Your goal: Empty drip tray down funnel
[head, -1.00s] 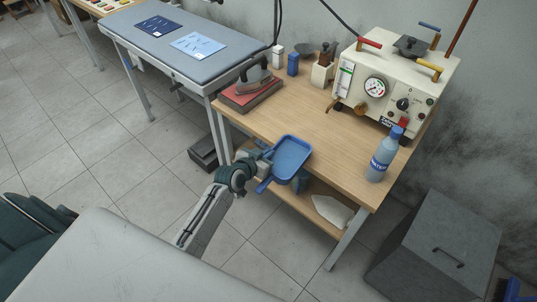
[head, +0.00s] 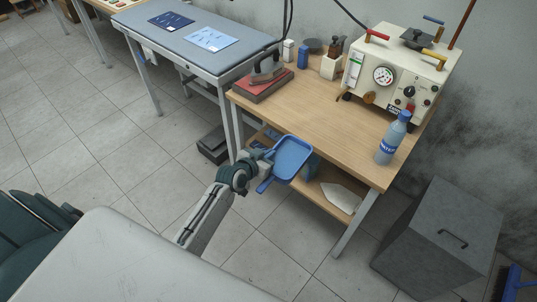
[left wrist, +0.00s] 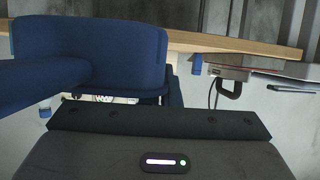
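The blue drip tray (head: 293,158), a shallow rectangle with a raised rim, is in my left gripper (head: 268,158) in front of the wooden table's near edge. It looks roughly level and empty from above. In the left wrist view the tray (left wrist: 90,50) is large and dark blue at the upper left. The fingers are mostly hidden by the tray, but it stays fixed to the arm. I cannot pick out a funnel; a blue object (head: 313,163) on the lower shelf is partly hidden behind the tray. My right gripper is out of view.
The wooden table (head: 318,118) holds a steriliser (head: 400,75), a water bottle (head: 393,138) and an iron (head: 267,72). A white piece (head: 340,197) lies on its lower shelf.

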